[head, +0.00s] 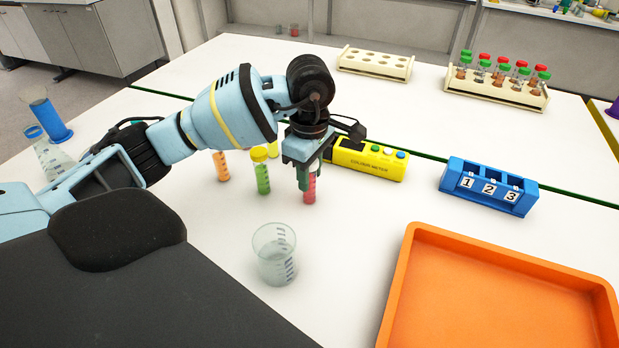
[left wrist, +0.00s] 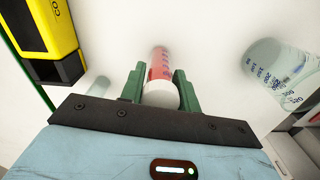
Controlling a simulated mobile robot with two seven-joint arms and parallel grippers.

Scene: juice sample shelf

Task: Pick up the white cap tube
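The white cap tube (left wrist: 161,66) holds red liquid. In the left wrist view its white cap (left wrist: 160,95) lies between the two green fingers of my left gripper (left wrist: 160,85), which fit closely against its sides; it looks shut on the tube. In the head view my left gripper (head: 303,176) points straight down over the tube, whose red body (head: 311,190) shows beside a finger. The tube is upright, with its lower end at or close to the white table. Its cap is hidden in the head view. My right gripper is not in view.
Green (head: 262,177) and orange (head: 221,166) tubes stand left of the gripper. A clear beaker (head: 274,262) is in front. The yellow colour meter (head: 367,161) is close behind and right, then a blue numbered rack (head: 488,190) and an orange tray (head: 403,290). Two racks stand behind.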

